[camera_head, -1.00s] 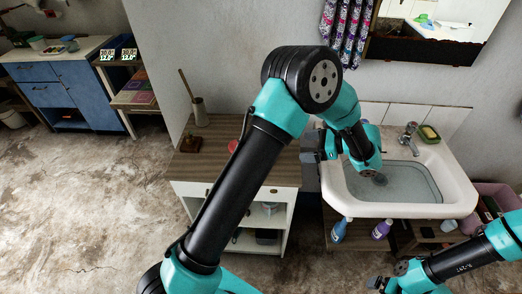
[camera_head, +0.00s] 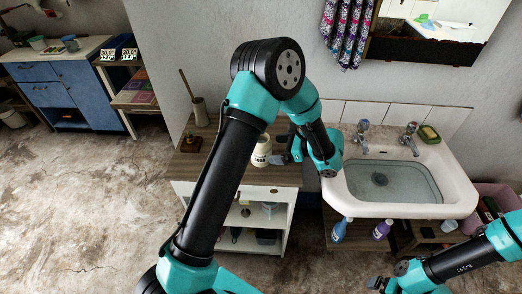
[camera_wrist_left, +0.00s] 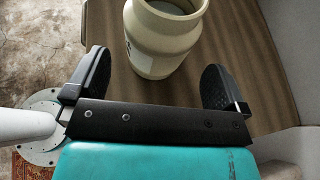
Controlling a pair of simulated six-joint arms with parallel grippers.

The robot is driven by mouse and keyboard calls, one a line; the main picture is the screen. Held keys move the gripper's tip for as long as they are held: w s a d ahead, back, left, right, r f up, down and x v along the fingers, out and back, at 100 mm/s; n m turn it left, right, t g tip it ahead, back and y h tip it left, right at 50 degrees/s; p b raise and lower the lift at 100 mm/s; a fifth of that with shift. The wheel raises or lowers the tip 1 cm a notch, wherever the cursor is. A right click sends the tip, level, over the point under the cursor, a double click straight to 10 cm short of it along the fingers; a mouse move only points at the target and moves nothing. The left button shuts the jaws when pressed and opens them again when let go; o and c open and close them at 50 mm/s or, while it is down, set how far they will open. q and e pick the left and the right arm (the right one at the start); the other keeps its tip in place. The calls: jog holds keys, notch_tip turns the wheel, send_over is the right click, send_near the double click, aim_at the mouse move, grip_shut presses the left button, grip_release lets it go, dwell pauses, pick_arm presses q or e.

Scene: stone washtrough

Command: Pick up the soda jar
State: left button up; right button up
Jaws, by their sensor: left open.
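The soda jar is a cream, rounded jar with an open top. It stands on the brown wooden cabinet top, left of the sink, where the head view shows the jar (camera_head: 261,153) partly beside my left arm. In the left wrist view, the jar (camera_wrist_left: 165,38) is at the top middle, ahead of and roughly between the two fingers, its top cut by the frame edge. My left gripper (camera_head: 276,149) is open and empty; the left wrist view shows its dark fingers (camera_wrist_left: 157,70) spread apart. My right gripper (camera_head: 382,283) is at the bottom edge; its jaws are unclear.
The white sink (camera_head: 452,180) with taps (camera_head: 409,134) is right of the cabinet (camera_head: 235,172). A brush holder (camera_head: 200,113) and a small brown object (camera_head: 191,143) stand on the cabinet's left. Bottles (camera_head: 381,229) are below the sink.

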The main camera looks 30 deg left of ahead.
pick_arm(q)
jog(key=shift+a, duration=0.1)
jog(key=shift+x, duration=2.5)
jog(key=shift+s, duration=0.1)
jog(key=shift+c, duration=0.3)
jog(key=c, duration=1)
